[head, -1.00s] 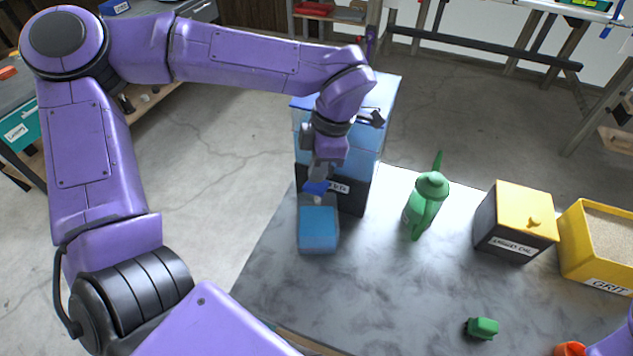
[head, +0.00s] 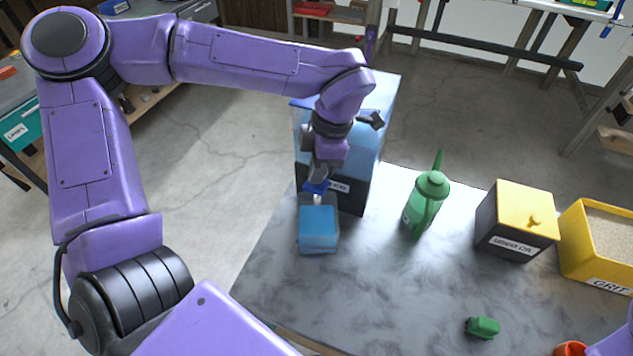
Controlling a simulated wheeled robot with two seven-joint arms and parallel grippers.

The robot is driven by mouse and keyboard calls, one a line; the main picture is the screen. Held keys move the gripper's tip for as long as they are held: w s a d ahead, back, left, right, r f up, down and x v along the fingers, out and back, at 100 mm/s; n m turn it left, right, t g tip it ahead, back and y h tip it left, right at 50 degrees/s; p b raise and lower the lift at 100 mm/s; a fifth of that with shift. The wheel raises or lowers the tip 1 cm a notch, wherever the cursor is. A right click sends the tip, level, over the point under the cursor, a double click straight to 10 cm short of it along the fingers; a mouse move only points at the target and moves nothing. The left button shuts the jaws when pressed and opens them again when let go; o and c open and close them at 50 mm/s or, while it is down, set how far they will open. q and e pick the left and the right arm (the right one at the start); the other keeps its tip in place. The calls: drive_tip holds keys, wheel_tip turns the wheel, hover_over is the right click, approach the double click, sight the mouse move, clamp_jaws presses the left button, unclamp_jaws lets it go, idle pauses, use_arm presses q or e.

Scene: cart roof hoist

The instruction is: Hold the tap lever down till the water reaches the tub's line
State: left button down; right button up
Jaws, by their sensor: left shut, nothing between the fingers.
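The tall water tank (head: 385,100) stands at the back left of the table, with blue water behind its clear wall and a dark, labelled lower part. My left gripper (head: 318,180) is shut and empty, pointing down at the tank's front. Its tips are at the blue tap lever (head: 315,188) and seem to touch it; the gripper partly hides the lever. A small pale spout shows just below. The tub (head: 318,251) stands under it with blue water inside. I cannot make out its line from here. My right gripper is out of view; only a bit of purple arm shows at the lower right.
On the grey table (head: 375,285) stand a green can with a spout (head: 424,205), a yellow-topped dark box (head: 515,220), a yellow grit bin (head: 597,245), a small green block (head: 483,327) and an orange item (head: 570,349). The table's front middle is clear.

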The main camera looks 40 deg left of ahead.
use_arm(q)
drive_tip(key=shift+f+b, duration=0.7)
drive_tip(key=shift+f, duration=1.1)
wheel_tip(320, 180, up, 5)
drive_tip(key=p, duration=0.5)
drive_tip(key=shift+f, duration=0.35)
drive_tip(key=shift+w+f, duration=0.1)
wheel_tip(320, 180, up, 6)
drive_tip(key=p, duration=0.7)
